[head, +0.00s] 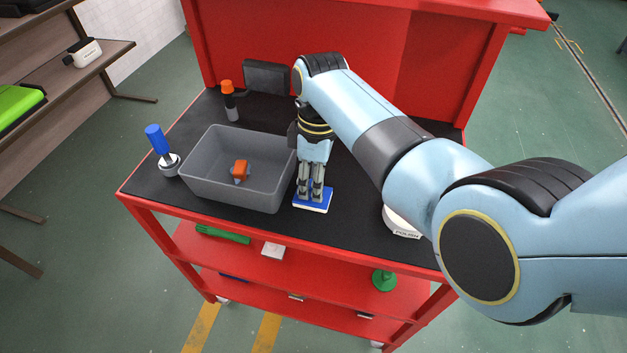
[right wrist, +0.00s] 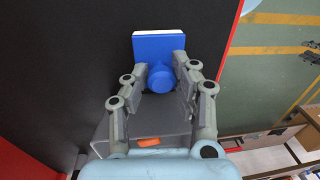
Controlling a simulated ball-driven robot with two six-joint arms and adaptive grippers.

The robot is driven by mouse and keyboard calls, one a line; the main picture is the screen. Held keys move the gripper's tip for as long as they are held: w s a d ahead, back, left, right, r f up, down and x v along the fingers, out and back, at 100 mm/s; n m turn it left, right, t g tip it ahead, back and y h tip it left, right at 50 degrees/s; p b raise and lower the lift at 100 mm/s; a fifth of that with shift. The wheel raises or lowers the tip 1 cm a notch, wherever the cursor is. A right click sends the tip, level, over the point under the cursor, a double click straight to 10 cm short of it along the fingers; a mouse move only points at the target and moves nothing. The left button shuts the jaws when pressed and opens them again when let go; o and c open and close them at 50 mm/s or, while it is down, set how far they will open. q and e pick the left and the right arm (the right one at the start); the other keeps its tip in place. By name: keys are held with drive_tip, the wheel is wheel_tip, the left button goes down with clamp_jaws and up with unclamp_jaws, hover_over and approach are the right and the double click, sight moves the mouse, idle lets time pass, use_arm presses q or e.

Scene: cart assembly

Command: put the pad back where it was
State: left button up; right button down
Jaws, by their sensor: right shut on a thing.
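The pad (head: 315,208) is a flat blue block with a white underside and a round blue knob. It is at the front of the cart's black top (head: 352,222), just right of the grey bin. It also shows in the right wrist view (right wrist: 160,44). My right gripper (head: 311,188) points down and is shut on the pad's knob, with one finger on each side of it in the right wrist view (right wrist: 162,68). The pad looks level and at or very near the black surface; I cannot tell if it touches. My left gripper is not in view.
The grey bin (head: 220,190) holds an orange part (head: 240,171). A blue-handled tool (head: 160,148) and an orange-capped bottle (head: 229,100) stand left of and behind it. A white polish container (head: 402,226) is partly hidden by my right arm. A dark box (head: 266,76) stands at the back.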

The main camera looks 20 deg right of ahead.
drive_tip(key=c, duration=1.1)
unclamp_jaws()
drive_tip(key=shift+f, duration=0.1)
drive_tip(key=shift+o, duration=0.2)
wheel_tip(320, 180, up, 12)
drive_tip(key=w+d, duration=0.1)
